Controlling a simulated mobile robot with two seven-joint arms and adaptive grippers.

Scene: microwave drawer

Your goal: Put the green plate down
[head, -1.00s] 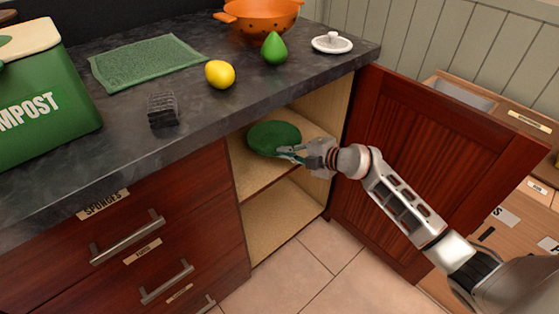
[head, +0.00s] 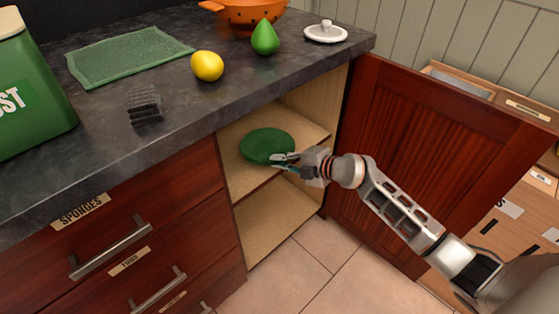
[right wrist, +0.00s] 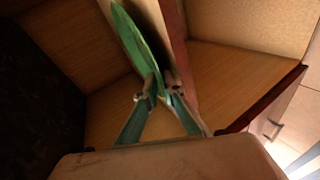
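The green plate (head: 267,146) lies about flat at the upper shelf (head: 240,180) of the open cabinet. My right gripper (head: 284,162) is at the plate's near right edge, and its fingers show a small gap in the head view. In the right wrist view the plate (right wrist: 135,40) is seen nearly edge-on, close along the shelf board. Its rim reaches between the two fingertips (right wrist: 159,94), which look slightly parted around it. Whether either finger touches the rim is hard to see. My left gripper is not in view.
The counter (head: 190,105) above holds a lemon (head: 207,66), a green pear (head: 265,38), an orange pot (head: 245,10), a white lid (head: 326,33) and a green cloth (head: 125,55). The lower compartment (head: 275,215) looks empty.

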